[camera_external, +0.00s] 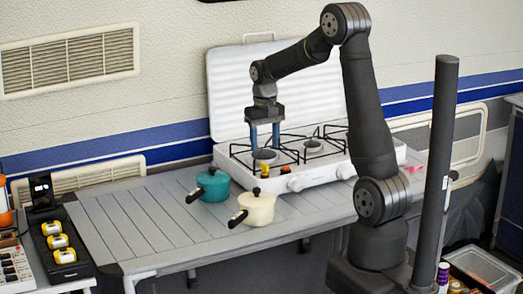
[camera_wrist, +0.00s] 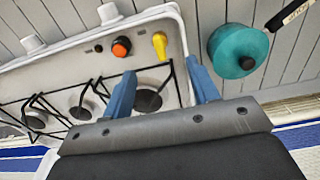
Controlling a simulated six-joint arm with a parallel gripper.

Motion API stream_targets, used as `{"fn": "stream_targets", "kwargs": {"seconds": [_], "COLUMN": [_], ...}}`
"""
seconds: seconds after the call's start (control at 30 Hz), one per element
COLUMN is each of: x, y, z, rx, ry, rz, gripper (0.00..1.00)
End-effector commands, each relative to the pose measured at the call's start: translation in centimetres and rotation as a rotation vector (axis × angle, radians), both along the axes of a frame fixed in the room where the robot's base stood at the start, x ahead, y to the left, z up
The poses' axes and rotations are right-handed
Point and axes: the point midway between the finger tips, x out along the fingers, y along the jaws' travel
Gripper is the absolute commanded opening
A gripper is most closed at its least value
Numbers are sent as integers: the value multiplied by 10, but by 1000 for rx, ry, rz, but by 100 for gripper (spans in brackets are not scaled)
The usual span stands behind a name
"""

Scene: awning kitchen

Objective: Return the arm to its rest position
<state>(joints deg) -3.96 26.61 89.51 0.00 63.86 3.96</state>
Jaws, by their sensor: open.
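My gripper (camera_external: 264,136) is open, with its two blue fingers pointing down over the left part of the white gas stove (camera_external: 320,178). In the wrist view the gripper (camera_wrist: 160,92) shows its fingers apart with nothing held between them. A burner and black pot support show below and between the fingers. My arm reaches from its base at the right across to the stove. I cannot tell the exact height of the fingertips above the burner.
A teal pot (camera_external: 212,185) and a cream pot (camera_external: 257,207) stand on the slatted table (camera_external: 140,215) before the stove. The raised stove lid (camera_external: 235,85) is behind my gripper. An orange knob (camera_wrist: 121,46) and a yellow piece (camera_wrist: 160,45) are on the stove front. A dark pole (camera_external: 440,150) stands right.

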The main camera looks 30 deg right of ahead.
Motion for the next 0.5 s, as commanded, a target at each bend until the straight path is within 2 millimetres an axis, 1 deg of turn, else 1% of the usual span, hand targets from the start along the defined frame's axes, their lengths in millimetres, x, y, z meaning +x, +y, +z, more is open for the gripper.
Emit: {"fn": "stream_targets", "kwargs": {"seconds": [0.17,0.4,0.5], "x": [-1,-1,-1], "y": [0,0,0], "z": [-20,-58,-69], "rx": [0,0,0], "ry": [4,4,3], "rz": [0,0,0], "gripper": [55,55,55]}}
